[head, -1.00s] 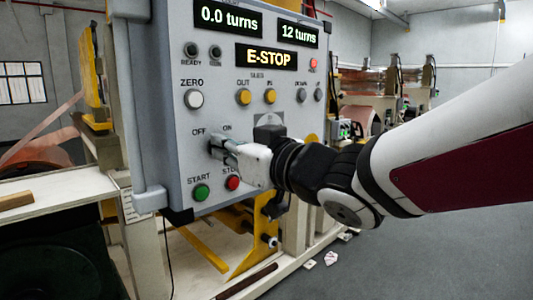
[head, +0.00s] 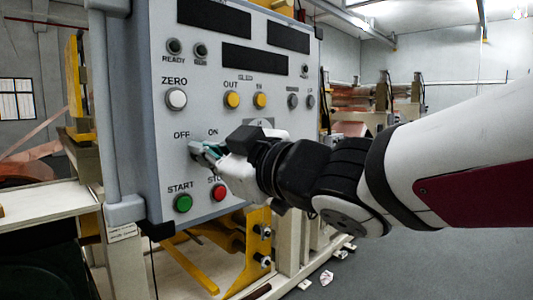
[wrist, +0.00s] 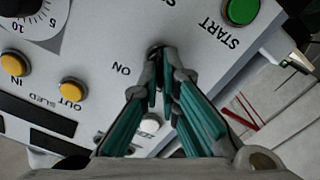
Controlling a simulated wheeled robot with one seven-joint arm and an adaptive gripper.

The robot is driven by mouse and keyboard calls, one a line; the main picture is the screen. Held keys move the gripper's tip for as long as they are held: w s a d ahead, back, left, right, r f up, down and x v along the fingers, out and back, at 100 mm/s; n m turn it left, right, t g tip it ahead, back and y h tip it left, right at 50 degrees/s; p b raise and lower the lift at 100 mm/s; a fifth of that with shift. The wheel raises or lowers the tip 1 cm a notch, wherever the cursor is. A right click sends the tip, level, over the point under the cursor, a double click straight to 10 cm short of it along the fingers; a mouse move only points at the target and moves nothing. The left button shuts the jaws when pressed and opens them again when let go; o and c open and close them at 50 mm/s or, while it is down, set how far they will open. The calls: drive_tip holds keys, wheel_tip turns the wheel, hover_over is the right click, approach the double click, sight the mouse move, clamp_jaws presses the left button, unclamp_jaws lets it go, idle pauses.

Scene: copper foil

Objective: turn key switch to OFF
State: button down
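The key switch (wrist: 155,50) is on the grey control panel (head: 150,100), below the OFF label (head: 181,135) and ON label (head: 213,132). My gripper (head: 198,150) reaches it from the right. In the wrist view, the teal-padded fingers (wrist: 164,66) come together at the switch and appear closed on its key. The fingertips cover most of the key, so its exact angle is hard to read. The ON label also shows in the wrist view (wrist: 121,70); OFF is hidden there. The panel's displays (head: 255,57) are dark.
A green START button (head: 183,203) and a red stop button (head: 219,192) sit just below the switch. A white ZERO button (head: 176,99) and yellow sled buttons (head: 232,100) are above. Open floor (head: 430,270) lies to the right.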

drive_tip(key=c, duration=1.8)
unclamp_jaws()
drive_tip(key=v, duration=1.2)
drive_tip(key=w+d+f+m+t+h, duration=0.1)
drive_tip(key=w+d+f+m+h, duration=0.1)
drive_tip(key=d+f+m+h, duration=0.45)
drive_tip(key=w+d+f+m+t+h, duration=0.1)
drive_tip(key=w+d+m+h, duration=0.3)
drive_tip(key=d, duration=0.6)
drive_tip(key=s+d+f+m+g+h, duration=0.1)
drive_tip(key=s+f+g, duration=0.2)
drive_tip(key=s+f, duration=0.1)
drive_tip(key=s+d+f+m+g+h, duration=0.1)
drive_tip(key=s+d+f+m+g, duration=0.1)
drive_tip(key=s+f, duration=0.3)
drive_tip(key=s+d+f+m+g+h, duration=0.1)
drive_tip(key=s+d+f+m+g, duration=0.1)
drive_tip(key=s, duration=0.4)
wheel_tip(320, 180, down, 2)
drive_tip(key=shift+s+f+m+g, duration=0.15)
drive_tip(key=shift+m+g, duration=0.1)
drive_tip(key=shift+g, duration=0.55)
